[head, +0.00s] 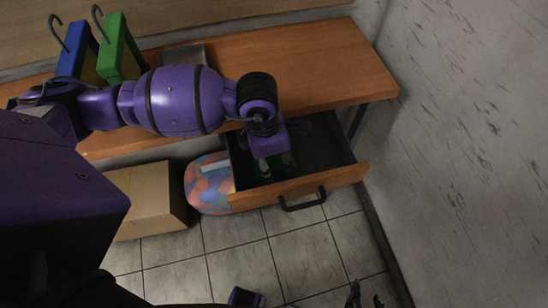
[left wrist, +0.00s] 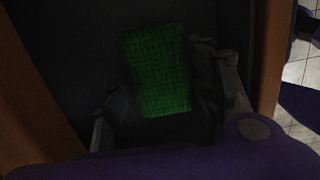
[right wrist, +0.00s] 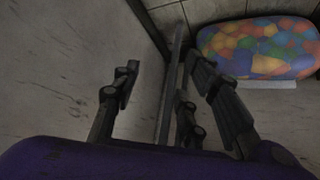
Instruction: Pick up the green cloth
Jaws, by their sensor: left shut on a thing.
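The green cloth (left wrist: 158,70) is a folded, textured rectangle in the left wrist view, between the fingers of my left gripper (left wrist: 165,95). In the head view my left gripper (head: 277,172) reaches down into the open drawer (head: 322,148) and is shut on the cloth. The cloth is mostly hidden there by the gripper and arm. The dark drawer floor lies behind it. My right gripper (right wrist: 160,85) is open and empty, away from the cloth. Its fingertips show at the bottom of the head view (head: 364,296).
The wooden desk (head: 325,65) stands above the drawer. A cardboard box (head: 150,195) and a multicoloured rounded object (head: 210,188) are left of the drawer. The wall (head: 455,130) closes off the right.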

